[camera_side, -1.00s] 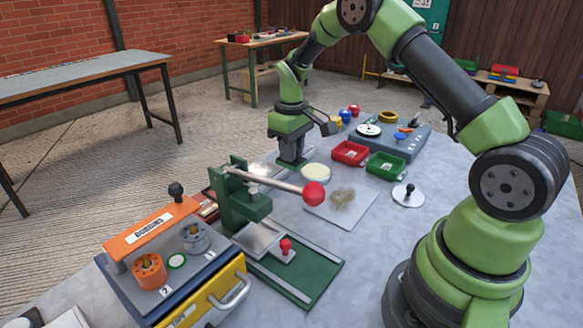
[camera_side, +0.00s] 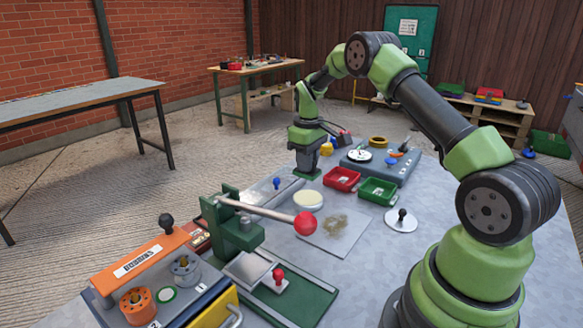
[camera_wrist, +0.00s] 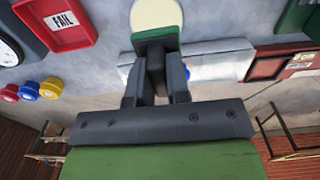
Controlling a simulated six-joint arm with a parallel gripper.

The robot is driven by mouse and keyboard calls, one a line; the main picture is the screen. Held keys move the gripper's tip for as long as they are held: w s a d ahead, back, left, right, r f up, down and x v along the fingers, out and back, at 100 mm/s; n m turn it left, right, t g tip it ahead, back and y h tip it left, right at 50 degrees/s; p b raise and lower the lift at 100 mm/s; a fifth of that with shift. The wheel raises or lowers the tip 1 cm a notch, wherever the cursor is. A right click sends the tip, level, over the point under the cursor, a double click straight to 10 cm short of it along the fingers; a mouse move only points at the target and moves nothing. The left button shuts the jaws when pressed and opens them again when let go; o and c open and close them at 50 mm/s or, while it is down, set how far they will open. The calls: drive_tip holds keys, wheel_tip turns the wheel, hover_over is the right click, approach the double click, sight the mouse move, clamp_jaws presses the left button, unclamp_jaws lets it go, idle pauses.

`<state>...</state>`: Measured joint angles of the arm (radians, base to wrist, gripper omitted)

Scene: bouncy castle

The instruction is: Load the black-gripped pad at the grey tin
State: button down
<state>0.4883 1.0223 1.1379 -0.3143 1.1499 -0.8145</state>
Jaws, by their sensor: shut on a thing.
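My gripper (camera_wrist: 155,85) is shut on the black grip (camera_wrist: 155,64) of a pad with a green base (camera_wrist: 157,42). In the side view my gripper (camera_side: 306,150) holds the pad (camera_side: 307,174) upright near the cream disc. Whether the pad touches the table is hard to tell. The long grey tin (camera_side: 262,196) lies left of and nearer than the pad, with a blue knob (camera_side: 276,183) by it. In the wrist view the tin (camera_wrist: 222,62) runs right of the pad, partly hidden by the fingers.
A cream disc (camera_side: 308,199) lies close to the pad. Red (camera_side: 341,179) and green (camera_side: 378,191) trays are to the right. The green press (camera_side: 232,222) has a red-balled lever (camera_side: 305,224) reaching across the front. A white disc with a black knob (camera_side: 401,221) stands at right.

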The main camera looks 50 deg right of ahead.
drive_tip(key=shift+s+d+f, duration=0.1)
drive_tip(key=shift+d+f, duration=0.15)
hover_over(308, 198)
drive_tip(key=shift+f, duration=2.7)
drive_tip(key=shift+f, duration=0.7)
drive_tip(key=shift+d+r, duration=0.1)
drive_tip(key=shift+r, duration=3.5)
